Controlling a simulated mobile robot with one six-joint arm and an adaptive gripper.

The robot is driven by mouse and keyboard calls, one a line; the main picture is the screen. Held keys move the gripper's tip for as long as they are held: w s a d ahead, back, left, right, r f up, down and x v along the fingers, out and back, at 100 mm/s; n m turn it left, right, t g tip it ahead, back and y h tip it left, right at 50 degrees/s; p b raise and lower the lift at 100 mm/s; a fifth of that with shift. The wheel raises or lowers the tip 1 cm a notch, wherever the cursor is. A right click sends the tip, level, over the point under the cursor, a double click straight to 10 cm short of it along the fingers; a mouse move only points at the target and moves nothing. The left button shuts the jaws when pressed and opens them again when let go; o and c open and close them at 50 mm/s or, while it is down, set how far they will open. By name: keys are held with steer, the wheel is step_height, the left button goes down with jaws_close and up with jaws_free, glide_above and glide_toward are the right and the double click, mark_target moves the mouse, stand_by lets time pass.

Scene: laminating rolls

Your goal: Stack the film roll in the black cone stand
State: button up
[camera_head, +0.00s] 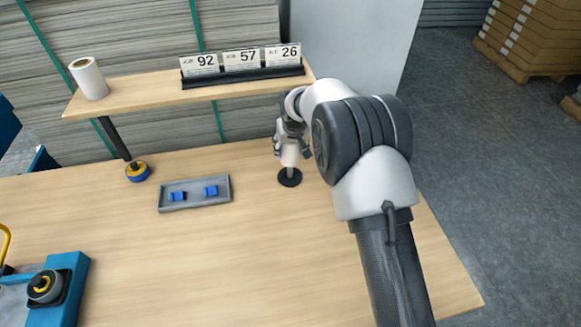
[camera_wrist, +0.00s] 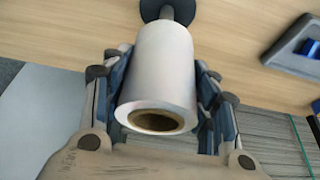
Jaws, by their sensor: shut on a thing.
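My gripper (camera_head: 291,148) is shut on a white film roll (camera_head: 290,155), with a finger on each side of it. In the wrist view the roll (camera_wrist: 158,75) shows its brown core opening towards the camera. The black cone stand (camera_head: 290,178) is on the table directly below the roll. In the wrist view its round base (camera_wrist: 150,10) and a short length of post show beyond the roll's far end. The roll is above the base, in line with the post. I cannot tell whether the post's tip is inside the core.
A wooden shelf (camera_head: 140,88) behind holds another white roll (camera_head: 88,78) and number cards (camera_head: 241,62). A grey tray (camera_head: 195,204) with blue pieces lies left of the stand. A blue-yellow object (camera_head: 137,172) and a blue device (camera_head: 62,290) are further left. The front table middle is clear.

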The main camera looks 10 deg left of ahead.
mark_target(292, 154)
step_height(292, 154, down, 8)
steer(key=shift+w+r+b, duration=0.1)
steer(key=shift+r+b, duration=0.15)
steer(key=shift+b, duration=0.55)
steer(key=shift+f+b, duration=0.3)
steer(key=shift+f, duration=0.1)
steer(key=o, duration=1.2)
steer(key=shift+r, duration=0.3)
steer(key=p+v, duration=0.3)
steer(key=v, duration=0.9)
steer(key=shift+r+p, duration=0.1)
steer(key=shift+p, duration=0.2)
